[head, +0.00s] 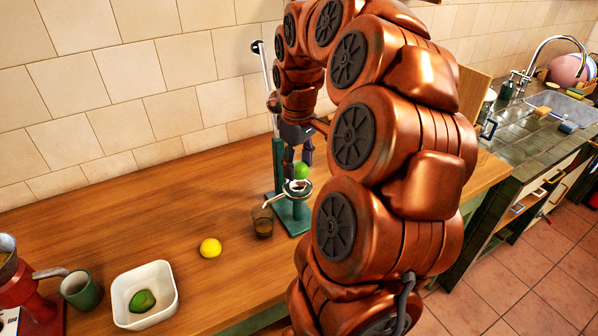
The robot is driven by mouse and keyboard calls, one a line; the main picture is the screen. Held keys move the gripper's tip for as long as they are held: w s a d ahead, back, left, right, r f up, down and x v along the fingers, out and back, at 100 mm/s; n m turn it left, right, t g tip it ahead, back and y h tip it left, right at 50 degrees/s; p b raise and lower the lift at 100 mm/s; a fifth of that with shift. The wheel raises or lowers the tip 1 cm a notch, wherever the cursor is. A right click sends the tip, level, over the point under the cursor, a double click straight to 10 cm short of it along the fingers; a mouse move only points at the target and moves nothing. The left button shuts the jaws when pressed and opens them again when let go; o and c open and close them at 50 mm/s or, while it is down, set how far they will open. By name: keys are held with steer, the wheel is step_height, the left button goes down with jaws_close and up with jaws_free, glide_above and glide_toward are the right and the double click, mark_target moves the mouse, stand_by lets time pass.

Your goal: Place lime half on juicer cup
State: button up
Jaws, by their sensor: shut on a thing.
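A green lime half (301,171) is in my gripper (298,164), which points down and is shut on it. The lime half is just above the juicer cup (298,188), a round light-rimmed cup on the green juicer (296,217). From this angle I cannot tell whether the lime half touches the cup. My arm hides the area to the right of the juicer.
A glass (262,222) stands beside the juicer base. A white bowl (168,290) holds a green fruit (142,301). A green mug (82,290) is at far left. The back left counter is clear.

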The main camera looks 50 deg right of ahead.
mark_target(299, 175)
steer(key=shift+f+p, duration=0.7)
steer(key=shift+f, duration=0.95)
steer(key=shift+f, duration=0.2)
steer(key=o, duration=1)
steer(key=shift+o, duration=0.2)
steer(key=shift+r, duration=0.15)
steer(key=shift+r+b, duration=1.75)
steer(key=shift+r, duration=4.35)
steer(key=shift+a, duration=0.1)
